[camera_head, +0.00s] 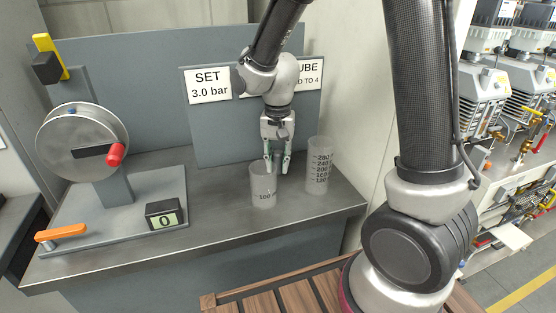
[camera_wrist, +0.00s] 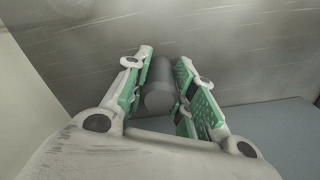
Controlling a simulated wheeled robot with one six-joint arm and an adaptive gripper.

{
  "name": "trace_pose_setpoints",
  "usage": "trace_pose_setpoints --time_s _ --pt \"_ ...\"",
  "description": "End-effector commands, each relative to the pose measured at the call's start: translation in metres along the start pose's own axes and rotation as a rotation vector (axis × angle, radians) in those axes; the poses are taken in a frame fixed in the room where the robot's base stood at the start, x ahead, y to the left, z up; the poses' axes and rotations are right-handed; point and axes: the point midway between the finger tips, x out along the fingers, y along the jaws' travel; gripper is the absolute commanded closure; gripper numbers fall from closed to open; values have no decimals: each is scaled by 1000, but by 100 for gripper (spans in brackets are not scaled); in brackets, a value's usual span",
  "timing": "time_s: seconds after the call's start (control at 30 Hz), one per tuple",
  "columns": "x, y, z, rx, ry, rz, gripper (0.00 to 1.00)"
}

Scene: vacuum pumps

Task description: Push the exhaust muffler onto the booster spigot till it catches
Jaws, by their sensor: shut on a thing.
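My gripper (camera_head: 278,164) hangs fingers-down over the grey metal bench, just behind the shorter clear cup. In the wrist view my gripper (camera_wrist: 164,60) is shut on a dark grey cylinder (camera_wrist: 160,92), which lies between the green finger pads. It may be the exhaust muffler; I see no label on it. In the head view I cannot make the cylinder out between the fingers. I cannot pick out the booster spigot in either view. Pump units (camera_head: 488,98) stand in the right background, away from my gripper.
A shorter graduated cup (camera_head: 263,190) and a taller one (camera_head: 319,170) stand close by on the bench (camera_head: 225,215). To the left are a drum with a red knob (camera_head: 115,154), an orange lever (camera_head: 60,232) and a display reading 0 (camera_head: 164,214). A grey panel (camera_head: 215,135) rises behind.

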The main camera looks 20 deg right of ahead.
Motion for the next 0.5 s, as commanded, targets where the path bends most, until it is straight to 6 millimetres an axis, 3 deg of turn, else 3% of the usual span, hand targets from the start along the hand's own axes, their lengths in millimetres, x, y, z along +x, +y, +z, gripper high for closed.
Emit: trace_pose_setpoints --time_s 0.2,0.23,0.3,0.37,0.5 --pt "3 0 0 0 0 1 100" --pt "3 0 0 0 0 0 71" --pt "3 0 0 0 0 0 58" --pt "3 0 0 0 0 0 49" --pt "3 0 0 0 0 0 49"
